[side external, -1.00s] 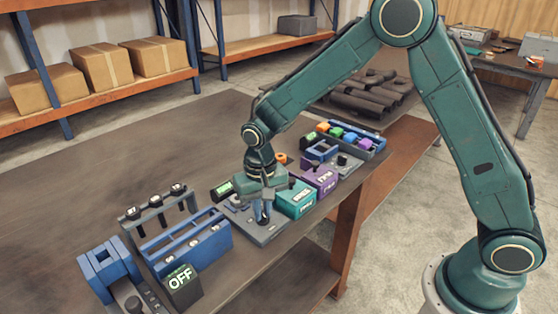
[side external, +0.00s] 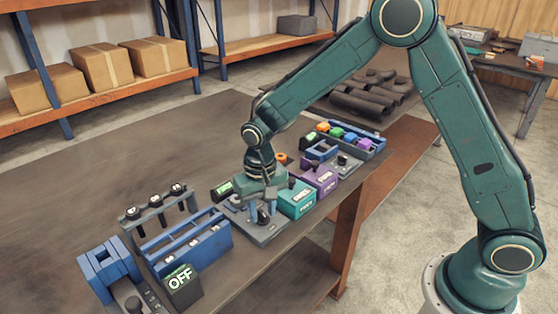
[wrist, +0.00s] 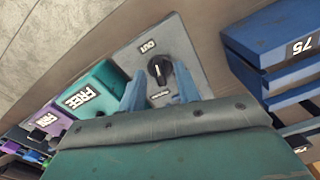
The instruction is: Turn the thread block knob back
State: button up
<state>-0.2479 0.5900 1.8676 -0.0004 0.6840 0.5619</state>
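In the side view the knob (side external: 263,215) shows on the grey plate, below my gripper. My gripper (wrist: 157,90) is open. In the wrist view its two blue fingers stand apart on either side near the knob, with a gap to it, and hold nothing. In the side view my gripper (side external: 261,212) points down over the plate.
A teal box (side external: 296,199) marked "FREE" and a purple box (side external: 320,180) stand to the right of the plate. A blue rack (side external: 188,246) and a black display reading "OFF" (side external: 181,286) are to the left.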

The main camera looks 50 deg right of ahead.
aim_at(262, 213)
notch_tip(262, 213, up, 14)
dwell(0.8)
jog(key=s+d+r+n+t, duration=0.1)
jog(key=s+d+r, duration=0.3)
jog(key=s, duration=0.2)
jog(key=s+d+r+n+t, duration=0.1)
jog(key=s+d+r+t, duration=0.15)
jog(key=s+r, duration=0.3)
jog(key=s+d+t, duration=0.1)
jog(key=s+d, duration=0.1)
jog(key=s, duration=0.5)
jog(key=s+d+f+n+t, duration=0.1)
jog(key=s+d, duration=0.1)
jog(key=s, duration=0.5)
jog(key=shift+d+f+n, duration=0.25)
jog(key=shift+n, duration=0.05)
